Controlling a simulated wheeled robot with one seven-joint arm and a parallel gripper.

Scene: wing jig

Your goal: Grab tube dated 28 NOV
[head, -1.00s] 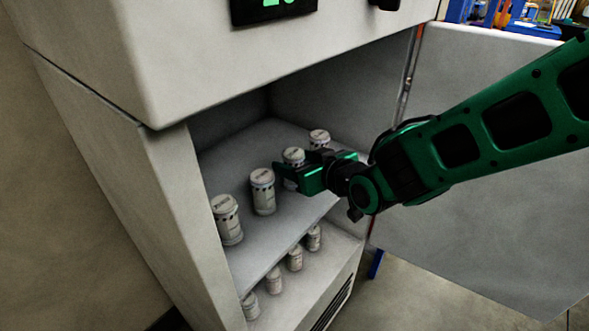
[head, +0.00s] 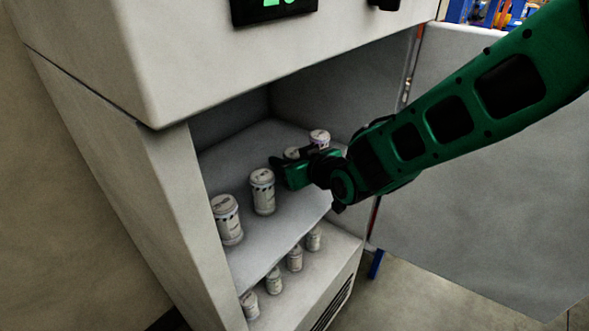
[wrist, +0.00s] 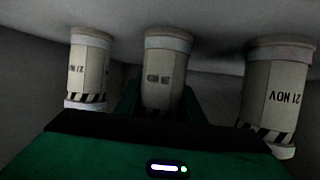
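Several white capped tubes stand upright on the upper shelf (head: 290,215) of the open cabinet. My gripper (head: 290,160) is inside at shelf level, by the third tube from the front (head: 291,153), and hides most of it in the head view. In the wrist view, the middle tube (wrist: 164,75) shows between my open fingers (wrist: 162,105); its dark label is too blurred to read. The tube at right (wrist: 275,90) reads 21 NOV upside down. The tube at left (wrist: 88,68) has an unreadable date. I cannot tell whether a finger touches the middle tube.
Two front tubes (head: 227,220) (head: 262,192) and a rear tube (head: 319,138) flank my gripper. More tubes (head: 273,281) stand on the lower shelf. The cabinet side wall (head: 120,160) is at left and the open door (head: 480,180) at right, beneath my arm.

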